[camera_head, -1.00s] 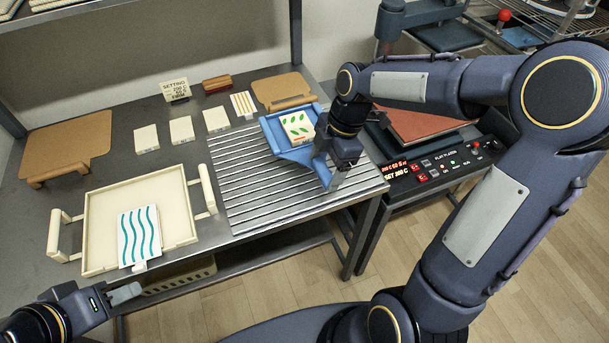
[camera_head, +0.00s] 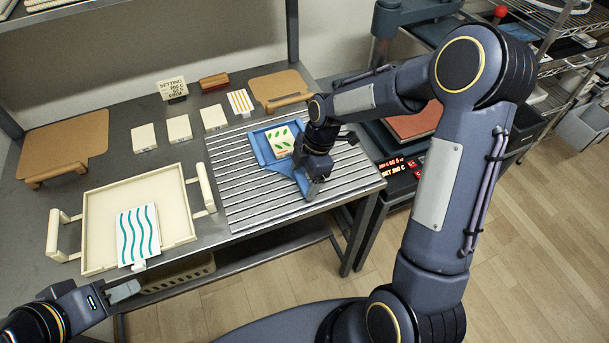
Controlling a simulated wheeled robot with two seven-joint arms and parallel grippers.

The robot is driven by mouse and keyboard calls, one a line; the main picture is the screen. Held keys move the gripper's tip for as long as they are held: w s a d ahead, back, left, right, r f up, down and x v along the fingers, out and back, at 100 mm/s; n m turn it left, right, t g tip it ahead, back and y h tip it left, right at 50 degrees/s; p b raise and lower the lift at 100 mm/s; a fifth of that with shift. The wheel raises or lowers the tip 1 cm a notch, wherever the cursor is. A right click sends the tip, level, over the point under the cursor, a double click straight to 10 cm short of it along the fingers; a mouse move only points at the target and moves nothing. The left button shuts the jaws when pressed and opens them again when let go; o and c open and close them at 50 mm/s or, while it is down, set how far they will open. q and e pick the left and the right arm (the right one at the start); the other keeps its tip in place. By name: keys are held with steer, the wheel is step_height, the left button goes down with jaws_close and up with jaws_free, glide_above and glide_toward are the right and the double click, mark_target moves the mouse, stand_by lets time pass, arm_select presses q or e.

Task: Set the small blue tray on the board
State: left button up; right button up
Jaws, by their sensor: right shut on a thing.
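The small blue tray (camera_head: 258,149) is over the ribbed metal surface, flat and on it or just above it; I cannot tell which. A white tile with green leaf marks (camera_head: 280,142) lies in it. A tan board (camera_head: 276,84) stands at the back right of the table, and a larger tan board (camera_head: 68,142) at the left; the tray is on neither. My left gripper (camera_head: 122,291) is low at the left, before the table's front edge; its jaw opening is unclear.
The ribbed surface (camera_head: 235,205) has bare room in front and to the right. A cream tray (camera_head: 100,220) with side handles holds a wavy-striped tile (camera_head: 137,236). Several white tiles, a sign (camera_head: 172,87) and a brown block (camera_head: 215,82) stand behind.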

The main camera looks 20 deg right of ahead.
steer(key=shift+f, duration=0.2)
steer(key=o, duration=1.1)
steer(key=shift+o, duration=0.2)
steer(key=s+d+r+m+t, duration=0.1)
steer(key=s+d+r+m, duration=0.1)
steer(key=r, duration=0.6)
steer(key=s+d+r+m, duration=0.2)
steer(key=s+r, duration=0.1)
steer(key=r, duration=0.5)
steer(key=s+a+m+t, duration=0.1)
steer(key=s+m+t, duration=0.3)
steer(key=s+m, duration=1.2)
steer(key=shift+s+a+f+t+y, duration=0.2)
steer(key=shift+s+t+y, duration=0.05)
steer(key=shift+t+y, duration=0.05)
